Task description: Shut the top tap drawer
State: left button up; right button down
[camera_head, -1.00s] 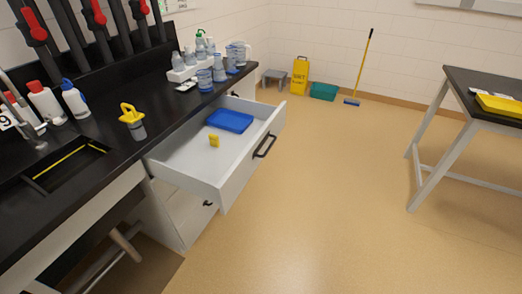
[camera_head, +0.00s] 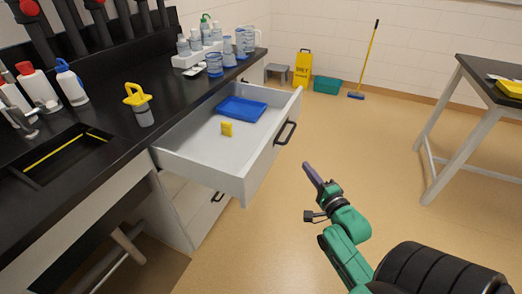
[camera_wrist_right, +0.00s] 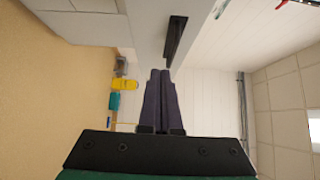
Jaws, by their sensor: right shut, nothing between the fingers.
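The top drawer (camera_head: 258,172) is pulled well out from under the black counter. A dark bar handle (camera_head: 285,132) is on its front. A blue tray (camera_head: 241,109) and a small yellow piece (camera_head: 226,129) lie inside the drawer. My right gripper (camera_head: 306,166) is shut and empty, in front of the drawer and apart from it. In the right wrist view the shut fingers (camera_wrist_right: 160,72) point towards the dark handle (camera_wrist_right: 176,38) on the white drawer front (camera_wrist_right: 148,22). My left gripper is not in view.
On the black counter (camera_head: 175,113) stand a yellow-topped bottle (camera_head: 138,102), a blue-capped bottle (camera_head: 72,83) and several jars. A closed lower drawer (camera_head: 203,213) is below the open one. A table (camera_head: 490,90) stands at right. The floor between is clear.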

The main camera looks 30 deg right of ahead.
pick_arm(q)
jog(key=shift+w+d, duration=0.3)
pick_arm(e)
jog(key=w, duration=1.2)
jog(key=shift+a, duration=0.2)
jog(key=shift+w, duration=0.15)
